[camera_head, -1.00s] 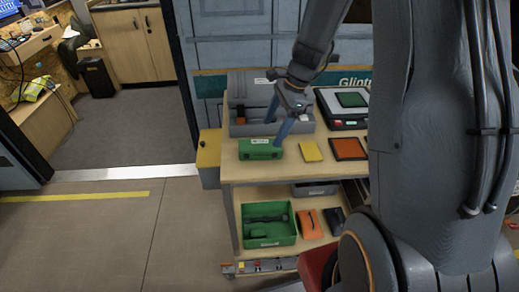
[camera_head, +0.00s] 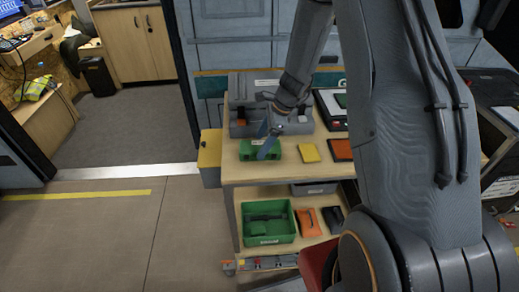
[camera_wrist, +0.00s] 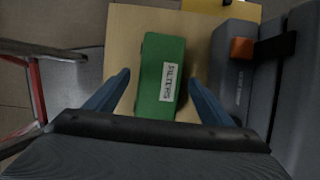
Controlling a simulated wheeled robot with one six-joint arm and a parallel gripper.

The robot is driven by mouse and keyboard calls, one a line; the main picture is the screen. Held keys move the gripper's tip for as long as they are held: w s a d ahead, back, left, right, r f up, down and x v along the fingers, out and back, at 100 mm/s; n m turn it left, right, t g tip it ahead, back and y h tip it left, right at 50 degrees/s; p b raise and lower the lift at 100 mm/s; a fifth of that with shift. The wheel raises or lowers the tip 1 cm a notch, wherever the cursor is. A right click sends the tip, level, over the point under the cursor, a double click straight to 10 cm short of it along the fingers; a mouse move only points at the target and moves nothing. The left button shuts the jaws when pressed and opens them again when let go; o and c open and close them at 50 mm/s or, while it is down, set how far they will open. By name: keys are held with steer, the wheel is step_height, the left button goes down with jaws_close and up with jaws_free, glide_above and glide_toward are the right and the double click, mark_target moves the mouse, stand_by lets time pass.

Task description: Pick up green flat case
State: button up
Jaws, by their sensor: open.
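The green flat case (camera_head: 251,150) lies on the top shelf of the wooden cart, near its left end. In the wrist view the green case (camera_wrist: 153,64) has a white label with dark lettering and lies between and ahead of my two blue fingers. My gripper (camera_head: 267,142) is above the case, pointing down. In the wrist view my gripper (camera_wrist: 160,88) is open, one finger on each side of the case, with gaps visible. Contact cannot be seen.
A grey toolbox (camera_head: 248,122) stands close behind the case. A yellow item (camera_head: 310,153) and an orange-faced item (camera_head: 341,150) lie to its right. The lower shelf holds a green bin (camera_head: 267,238). Floor is clear at left.

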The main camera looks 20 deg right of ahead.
steer(key=shift+c, duration=0.4)
steer(key=c, duration=1.3)
